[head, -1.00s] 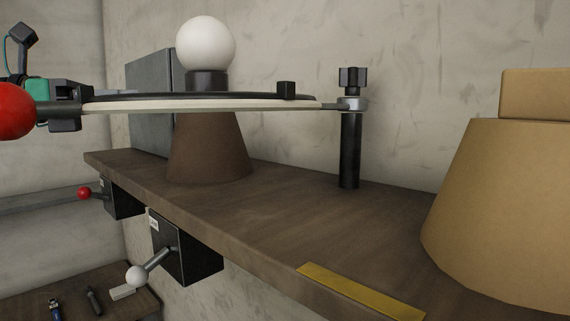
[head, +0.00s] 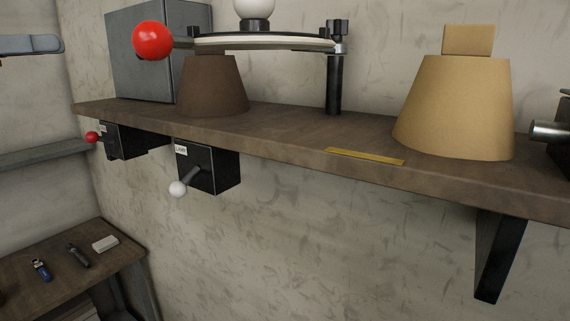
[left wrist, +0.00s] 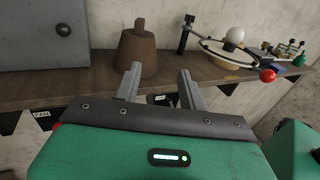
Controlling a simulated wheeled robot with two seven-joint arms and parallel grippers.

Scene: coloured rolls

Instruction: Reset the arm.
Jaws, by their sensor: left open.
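My left gripper (head: 45,45) shows as a grey finger at the far upper left of the head view, apart from everything. In the left wrist view its two grey fingers (left wrist: 158,88) stand apart, with nothing between them. A swing arm with a pale ring (head: 270,43) is fixed to a black post (head: 334,85) on the shelf. Its red ball (head: 153,40) is at the free end and stands clear of the gripper in the left wrist view (left wrist: 267,75). A white ball (head: 255,8) is above the ring, cut by the picture edge.
The brown shelf (head: 285,133) carries a grey box (head: 140,55), a brown cone (head: 212,85), a tan cone (head: 455,105) and a yellow strip (head: 365,156). Under it hangs a black box (head: 215,170) with a white-knobbed lever (head: 178,189). A low table (head: 60,265) is at lower left.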

